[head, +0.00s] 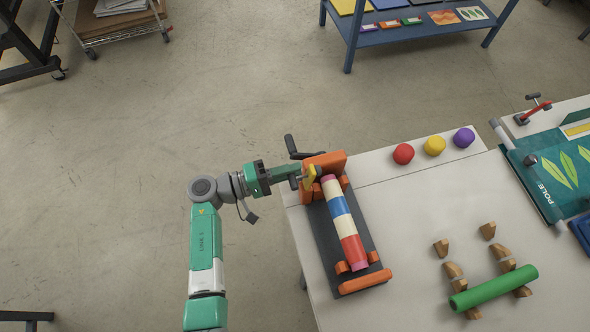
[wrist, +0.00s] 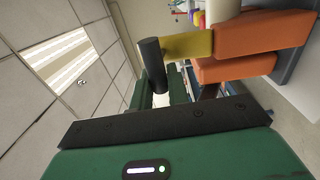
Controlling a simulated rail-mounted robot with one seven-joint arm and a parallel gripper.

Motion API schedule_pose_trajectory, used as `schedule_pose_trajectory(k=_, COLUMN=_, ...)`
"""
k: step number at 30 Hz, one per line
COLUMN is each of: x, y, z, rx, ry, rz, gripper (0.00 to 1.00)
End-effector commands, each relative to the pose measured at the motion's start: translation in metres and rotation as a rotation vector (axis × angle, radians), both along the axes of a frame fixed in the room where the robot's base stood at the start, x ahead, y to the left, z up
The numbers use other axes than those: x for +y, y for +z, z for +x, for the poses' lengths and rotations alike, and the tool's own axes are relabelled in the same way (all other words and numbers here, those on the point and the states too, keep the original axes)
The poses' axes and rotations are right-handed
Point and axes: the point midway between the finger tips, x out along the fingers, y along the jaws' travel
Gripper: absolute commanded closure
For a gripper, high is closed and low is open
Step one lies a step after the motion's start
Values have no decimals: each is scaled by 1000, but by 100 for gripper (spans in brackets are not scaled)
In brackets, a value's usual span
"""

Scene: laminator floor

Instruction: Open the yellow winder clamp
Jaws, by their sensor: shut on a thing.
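The yellow winder clamp (head: 310,178) is at the far left end of the winder (head: 374,246), beside an orange end block. In the wrist view the clamp is a yellow arm (wrist: 188,46) lying along the orange block, with a dark round handle (wrist: 152,62) at its outer end. My gripper (head: 297,172) reaches in from the left. In the wrist view its green fingers (wrist: 163,92) are shut around the lower part of the handle; the exact contact is partly hidden. A striped roll (head: 344,222) lies in the winder between the end blocks.
A black crank (head: 300,150) sticks out behind the winder. A green roll (head: 494,288) rests on wooden supports at right. Open floor lies left of the table.

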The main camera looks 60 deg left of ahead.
Motion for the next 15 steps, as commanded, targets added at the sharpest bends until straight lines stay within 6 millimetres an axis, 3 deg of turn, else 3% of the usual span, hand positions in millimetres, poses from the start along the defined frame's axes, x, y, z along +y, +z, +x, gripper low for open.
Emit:
schedule_pose_trajectory(k=10, x=0, y=-1, z=-1, rx=2, ry=1, rz=-2, gripper=100)
schedule_pose_trajectory(k=11, x=0, y=-1, z=0, rx=2, ry=1, rz=-2, gripper=79)
schedule_pose_trajectory(k=12, x=0, y=-1, z=0, rx=2, ry=1, rz=-2, gripper=72)
schedule_pose_trajectory(k=13, x=0, y=-1, z=0, rx=2, ry=1, rz=-2, gripper=66)
schedule_pose_trajectory(k=15, x=0, y=-1, z=0, rx=1, ry=1, rz=-2, gripper=64)
